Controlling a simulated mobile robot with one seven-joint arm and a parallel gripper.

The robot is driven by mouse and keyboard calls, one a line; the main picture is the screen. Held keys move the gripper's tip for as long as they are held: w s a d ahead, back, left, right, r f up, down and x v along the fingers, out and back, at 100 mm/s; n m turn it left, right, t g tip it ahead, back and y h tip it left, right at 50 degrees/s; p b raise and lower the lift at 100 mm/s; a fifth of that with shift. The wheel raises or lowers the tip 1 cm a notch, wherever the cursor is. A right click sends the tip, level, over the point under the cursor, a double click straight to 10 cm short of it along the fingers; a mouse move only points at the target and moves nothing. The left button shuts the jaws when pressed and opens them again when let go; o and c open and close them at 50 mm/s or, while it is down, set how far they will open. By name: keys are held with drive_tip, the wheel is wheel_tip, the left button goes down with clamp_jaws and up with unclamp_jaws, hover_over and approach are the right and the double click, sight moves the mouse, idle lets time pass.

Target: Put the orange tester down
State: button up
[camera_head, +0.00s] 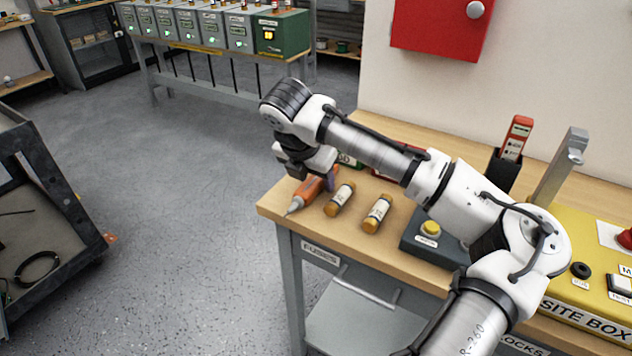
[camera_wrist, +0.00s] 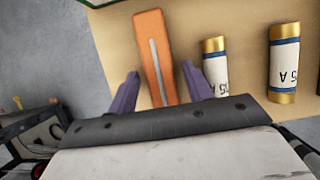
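The orange tester (camera_head: 307,191) lies on the wooden workbench near its left end, with its thin grey tip pointing toward the front edge. In the wrist view the tester (camera_wrist: 153,50) shows a grey strip along its body and lies between the two purple fingers of my gripper (camera_wrist: 160,72). The fingers are spread, with bench surface visible on both sides of the tester. In the head view my gripper (camera_head: 322,180) is low over the tester's rear part, and my wrist hides some of it.
Two fuses with brass ends, one nearer (camera_head: 339,199) and one farther right (camera_head: 376,214), lie right of the tester. A yellow button box (camera_head: 431,229), a red tool in a black holder (camera_head: 515,138) and a yellow box (camera_head: 580,317) are further right. The bench's left edge is close.

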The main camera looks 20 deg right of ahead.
sight(315, 180)
clamp_jaws()
wheel_tip(315, 180, up, 20)
drive_tip(key=p, duration=0.1)
idle(0.5)
